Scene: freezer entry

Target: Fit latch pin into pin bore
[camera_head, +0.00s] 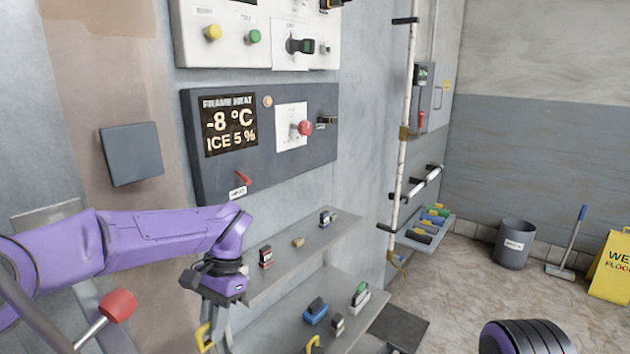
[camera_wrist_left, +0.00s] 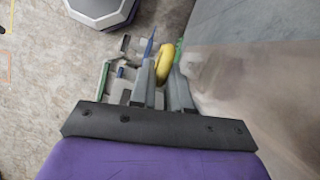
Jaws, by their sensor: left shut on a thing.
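My left gripper (camera_head: 215,345) points downward at the lower middle of the head view, in front of the grey shelves. It is shut on a yellow loop-shaped piece (camera_head: 204,337), which may be the latch pin's handle. In the left wrist view the yellow piece (camera_wrist_left: 165,63) sits between the two grey fingers of the left gripper (camera_wrist_left: 165,85). The rest of the held piece is hidden or cut off by the frame edge. I cannot pick out the pin bore in either view. My right gripper is not in view.
Shelves (camera_head: 262,287) with small coloured items stand beside the left gripper. A red-knobbed lever (camera_head: 118,303) is at lower left. A control panel (camera_head: 262,180) with a display is on the wall.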

